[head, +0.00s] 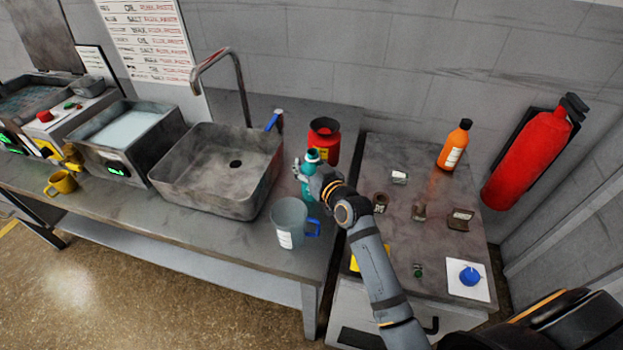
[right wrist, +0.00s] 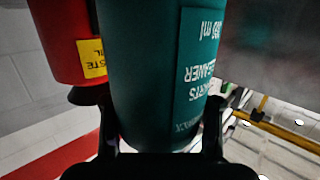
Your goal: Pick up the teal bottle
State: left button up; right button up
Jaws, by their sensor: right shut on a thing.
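My left gripper is not in view.
A red waste can (head: 332,145) is close behind the bottle. An orange bottle (head: 454,145) and small parts are on the right table.

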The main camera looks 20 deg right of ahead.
jog(key=shift+f, duration=0.1)
grip_shut()
notch_tip(320, 180, up, 10)
dwell(1.1)
dwell(1.7)
jog(key=shift+d, duration=0.1)
